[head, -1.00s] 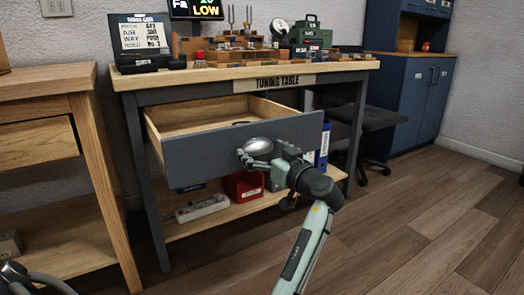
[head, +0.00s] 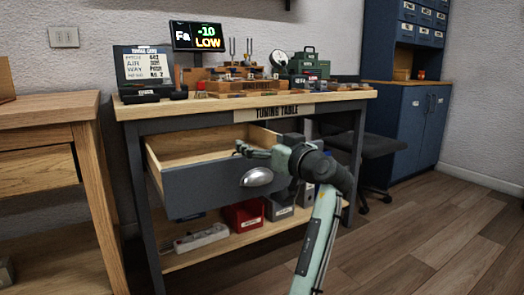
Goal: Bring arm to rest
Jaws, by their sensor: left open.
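My left gripper (head: 245,151) is open and empty. It is in front of the tuning table (head: 345,95), at the top edge of the drawer front, pointing left. My left arm reaches up to it from the bottom of the head view. The drawer (head: 205,190) is pulled out, and the part of its wooden inside that shows is empty. Its silver cup handle (head: 257,177) is just below the gripper and appears clear of the fingers. The arm hides the drawer front's right end. My right gripper is not in view.
A red bin (head: 243,215) and a power strip (head: 200,238) are on the lower shelf. A chair (head: 375,145) stands right; floor there is clear.

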